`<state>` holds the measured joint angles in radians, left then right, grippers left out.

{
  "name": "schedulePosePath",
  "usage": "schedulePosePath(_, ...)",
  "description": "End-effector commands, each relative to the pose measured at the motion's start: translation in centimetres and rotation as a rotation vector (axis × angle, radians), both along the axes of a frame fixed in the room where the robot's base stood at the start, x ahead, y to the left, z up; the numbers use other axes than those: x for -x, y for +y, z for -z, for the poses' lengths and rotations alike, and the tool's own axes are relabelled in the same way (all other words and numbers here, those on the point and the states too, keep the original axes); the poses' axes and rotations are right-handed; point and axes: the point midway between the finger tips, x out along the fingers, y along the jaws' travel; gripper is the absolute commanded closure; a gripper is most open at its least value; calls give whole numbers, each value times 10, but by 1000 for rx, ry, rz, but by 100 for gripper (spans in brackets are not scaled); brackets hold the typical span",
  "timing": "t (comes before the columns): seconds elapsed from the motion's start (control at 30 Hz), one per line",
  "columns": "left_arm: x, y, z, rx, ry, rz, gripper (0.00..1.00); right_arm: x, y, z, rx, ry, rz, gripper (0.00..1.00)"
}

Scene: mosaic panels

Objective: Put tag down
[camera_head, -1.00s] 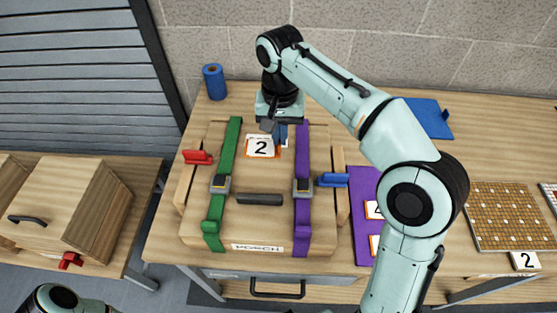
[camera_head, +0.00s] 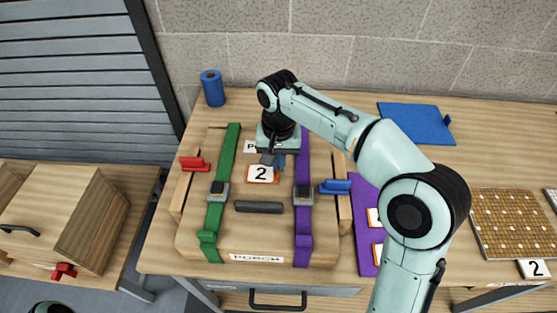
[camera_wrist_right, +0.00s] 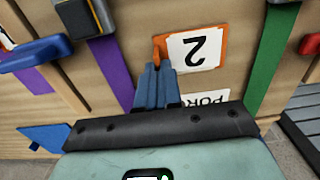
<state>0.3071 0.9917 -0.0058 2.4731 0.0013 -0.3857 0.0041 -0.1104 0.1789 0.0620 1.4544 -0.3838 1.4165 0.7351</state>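A white tag with a black 2 and an orange border (camera_head: 263,174) is over the upper middle of the wooden case lid (camera_head: 260,228). My right gripper (camera_head: 272,160) is at the tag's upper edge. In the right wrist view, its blue fingers (camera_wrist_right: 155,82) are closed together on the tag's orange edge, and the tag (camera_wrist_right: 196,47) shows upside down. I cannot tell whether the tag touches the lid. A white lettered label (camera_wrist_right: 205,103) on the case is partly hidden by the gripper. My left gripper is out of view.
A green strap (camera_head: 222,165) and a purple strap (camera_head: 303,222) cross the case, with a dark handle (camera_head: 259,207) between them. A purple panel (camera_head: 366,255), a blue sheet (camera_head: 417,123) and a gridded board (camera_head: 512,222) lie to the right. A blue roll (camera_head: 213,88) stands behind.

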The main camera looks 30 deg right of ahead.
Motion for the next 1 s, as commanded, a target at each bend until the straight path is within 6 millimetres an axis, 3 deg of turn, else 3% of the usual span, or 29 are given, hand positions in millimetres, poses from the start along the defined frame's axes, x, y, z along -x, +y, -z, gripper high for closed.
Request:
schedulePosePath(0.03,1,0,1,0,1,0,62,0,0,2,0,1,0,92)
schedulePosePath(0.1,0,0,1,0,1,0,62,0,0,2,0,1,0,70)
schedulePosePath(0.47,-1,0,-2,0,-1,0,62,0,0,-3,0,0,0,70)
schedulePosePath(0.57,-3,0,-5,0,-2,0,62,-1,0,-15,-1,-3,0,70)
schedulePosePath(1.0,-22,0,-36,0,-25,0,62,-1,0,-105,0,-4,-1,70)
